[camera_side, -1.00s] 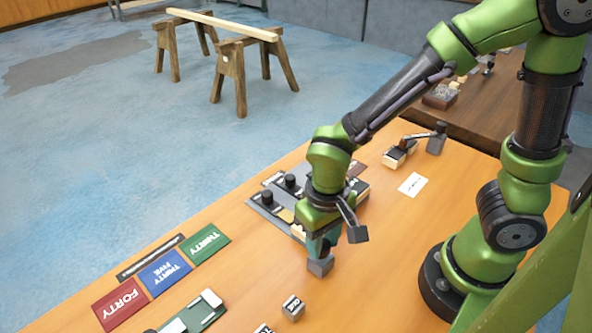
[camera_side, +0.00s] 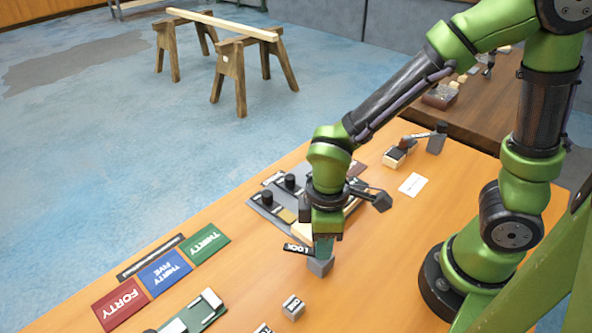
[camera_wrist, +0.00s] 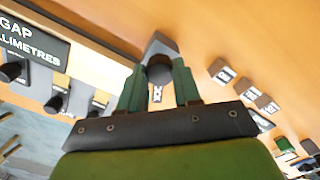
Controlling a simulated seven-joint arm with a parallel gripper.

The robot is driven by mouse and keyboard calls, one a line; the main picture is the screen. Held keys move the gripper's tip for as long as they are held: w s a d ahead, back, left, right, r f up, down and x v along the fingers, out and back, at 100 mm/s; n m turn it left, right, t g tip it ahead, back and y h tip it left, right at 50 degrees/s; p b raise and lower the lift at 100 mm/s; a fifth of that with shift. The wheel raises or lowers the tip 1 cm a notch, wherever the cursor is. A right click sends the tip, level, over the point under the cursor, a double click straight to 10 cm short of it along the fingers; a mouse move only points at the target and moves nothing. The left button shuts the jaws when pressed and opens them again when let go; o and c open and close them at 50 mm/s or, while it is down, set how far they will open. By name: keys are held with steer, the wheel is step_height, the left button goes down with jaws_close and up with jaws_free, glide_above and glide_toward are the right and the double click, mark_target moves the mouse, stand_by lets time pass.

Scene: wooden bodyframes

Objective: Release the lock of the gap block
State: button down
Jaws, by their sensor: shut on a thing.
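My gripper (camera_side: 321,254) points down at the wooden table and is shut on the dark round lock knob (camera_wrist: 159,70), which shows between the fingertips in the wrist view. The knob sits at a grey block (camera_wrist: 161,45); in the side view the grey block (camera_side: 320,267) shows just under my fingers. A black plate with the word LOCK (camera_side: 298,249) sticks out to the left of the fingers. A dark board reading GAP and MILLIMETRES (camera_wrist: 35,42) is at the upper left of the wrist view. I cannot tell how the block's parts join.
A grey panel with black knobs (camera_side: 261,207) lies behind my gripper. Small labelled cubes (camera_side: 293,307) stand in front. Green, blue and red number cards (camera_side: 205,243) lie at the table's left edge. A white card (camera_side: 412,185) lies to the right.

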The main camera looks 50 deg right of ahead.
steer(key=n, duration=0.6)
steer(key=shift+r, duration=0.1)
steer(key=n, duration=0.6)
steer(key=shift+n, duration=0.3)
stand_by(0.3)
steer(key=c, duration=0.8)
jaws_free()
step_height(320, 180, up, 17)
steer(key=shift+f, duration=0.1)
